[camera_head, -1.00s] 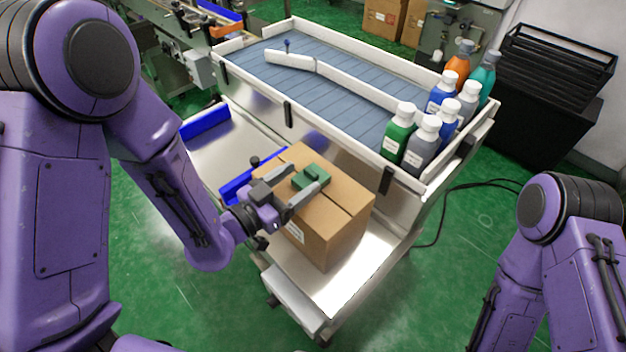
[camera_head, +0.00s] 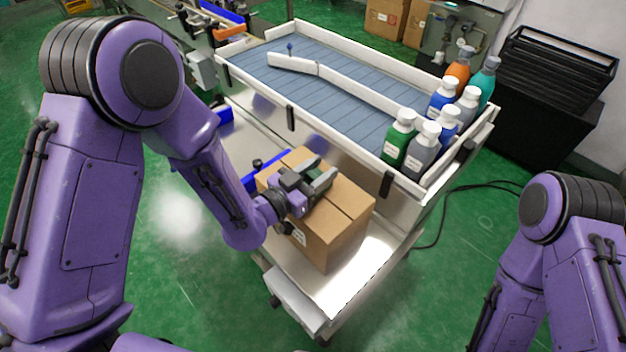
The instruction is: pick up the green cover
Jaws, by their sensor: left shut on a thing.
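The small green cover (camera_head: 318,173) is on or just above the top of a brown cardboard box (camera_head: 341,225). It is mostly hidden by my left gripper (camera_head: 322,171), which is shut on it with a grey finger on each side. I cannot tell whether the cover still touches the box. My right gripper is outside the view; only part of my right arm shows at the lower right.
The box stands on a metal shelf (camera_head: 365,272) beside a raised blue conveyor (camera_head: 330,90) with white rails. Several bottles, among them a green one (camera_head: 397,142), stand at its right end. A black rack (camera_head: 545,100) is at the right.

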